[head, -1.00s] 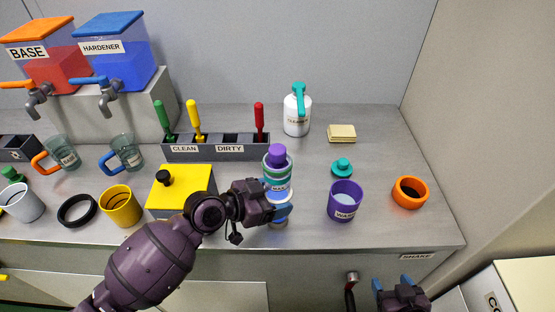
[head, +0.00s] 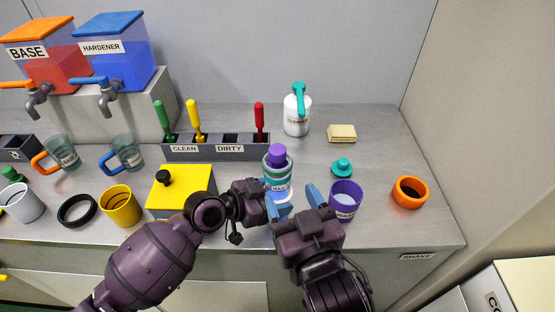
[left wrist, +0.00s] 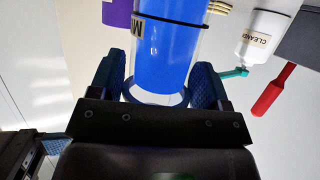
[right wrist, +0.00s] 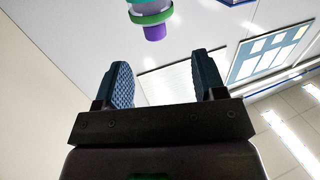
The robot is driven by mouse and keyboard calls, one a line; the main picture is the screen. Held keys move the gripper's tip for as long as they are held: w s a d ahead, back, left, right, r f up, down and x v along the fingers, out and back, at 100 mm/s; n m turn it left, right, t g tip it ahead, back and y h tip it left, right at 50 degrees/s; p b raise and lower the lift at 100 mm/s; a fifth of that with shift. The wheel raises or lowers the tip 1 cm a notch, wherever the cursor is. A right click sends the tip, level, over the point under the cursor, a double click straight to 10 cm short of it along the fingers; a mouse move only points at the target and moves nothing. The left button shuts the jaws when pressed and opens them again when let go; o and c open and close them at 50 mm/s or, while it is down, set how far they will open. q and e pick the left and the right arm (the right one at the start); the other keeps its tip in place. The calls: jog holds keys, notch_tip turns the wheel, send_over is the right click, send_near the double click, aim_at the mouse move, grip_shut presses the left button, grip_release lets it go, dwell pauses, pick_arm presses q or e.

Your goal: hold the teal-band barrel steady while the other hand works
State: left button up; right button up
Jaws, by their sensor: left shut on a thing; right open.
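The teal-band barrel (head: 277,177) stands upright near the counter's front, with a purple top, a teal band and a label. My left gripper (head: 274,206) is shut on its lower part. In the left wrist view the barrel (left wrist: 165,50) shows blue contents between the two fingers (left wrist: 165,90). My right gripper (head: 297,201) is open and empty, just right of and in front of the barrel, not touching it as far as I can tell. In the right wrist view the barrel's purple tip and green ring (right wrist: 152,18) show beyond the open fingers (right wrist: 165,82).
A purple cup (head: 345,200) stands close to the right of my right gripper. A yellow box (head: 182,186) and a tool rack (head: 215,152) stand to the left.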

aim_at(280, 155)
jog(key=shift+m+h, duration=0.5)
jog(key=shift+r+x, duration=0.4)
jog(key=shift+x, duration=1.45)
jog(key=shift+r+x, duration=0.35)
jog(key=shift+x, duration=1.55)
jog(key=shift+r+x, duration=0.4)
jog(key=shift+x, duration=1.45)
jog(key=shift+w+d, duration=0.1)
jog(key=shift+d, duration=0.05)
grip_shut()
jog(key=shift+r, duration=2.55)
